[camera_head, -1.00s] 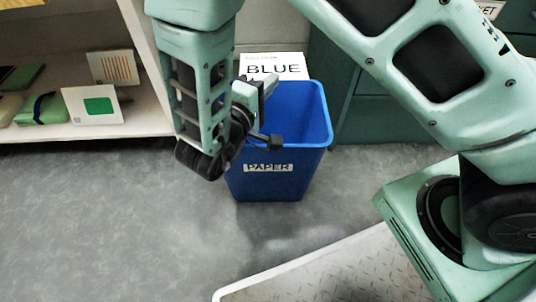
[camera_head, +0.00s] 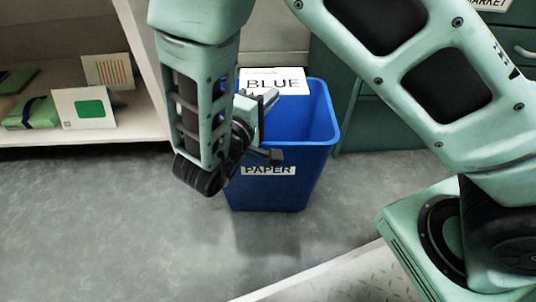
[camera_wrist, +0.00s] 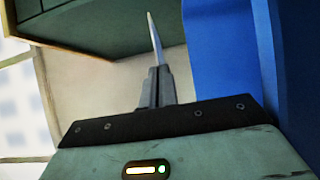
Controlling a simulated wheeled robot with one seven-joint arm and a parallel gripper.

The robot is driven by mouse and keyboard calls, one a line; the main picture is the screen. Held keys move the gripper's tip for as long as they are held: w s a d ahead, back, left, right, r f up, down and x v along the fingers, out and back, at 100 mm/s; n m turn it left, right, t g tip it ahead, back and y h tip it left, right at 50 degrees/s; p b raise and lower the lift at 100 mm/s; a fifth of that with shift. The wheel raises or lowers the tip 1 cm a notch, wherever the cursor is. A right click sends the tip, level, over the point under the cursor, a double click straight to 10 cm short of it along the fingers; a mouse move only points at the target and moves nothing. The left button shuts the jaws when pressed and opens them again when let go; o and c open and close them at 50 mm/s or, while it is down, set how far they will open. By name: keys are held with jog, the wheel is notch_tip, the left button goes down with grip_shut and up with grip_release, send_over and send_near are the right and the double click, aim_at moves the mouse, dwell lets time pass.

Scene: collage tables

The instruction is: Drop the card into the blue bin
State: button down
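The blue bin (camera_head: 285,180), labelled PAPER, stands on the floor in the head view, its open top facing up. My gripper (camera_head: 268,98) is at the bin's left rim in the picture, in front of part of its opening. In the wrist view my gripper's fingers (camera_wrist: 158,78) are close together. A thin pale sliver, which looks like the card (camera_wrist: 153,35) seen edge-on, sticks out between them. Blue bin wall (camera_wrist: 225,55) fills the right of the wrist view.
A pale shelf (camera_head: 130,130) on the left holds several cards and a green item. Green drawers (camera_head: 385,125) stand to the right. Grey floor (camera_head: 90,220) is open at the front left.

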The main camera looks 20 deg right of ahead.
jog(key=c, duration=1.6)
grip_release()
jog(key=p+v, duration=0.8)
jog(key=v, duration=0.9)
jog(key=shift+s+a, duration=0.1)
jog(key=shift+a, duration=0.05)
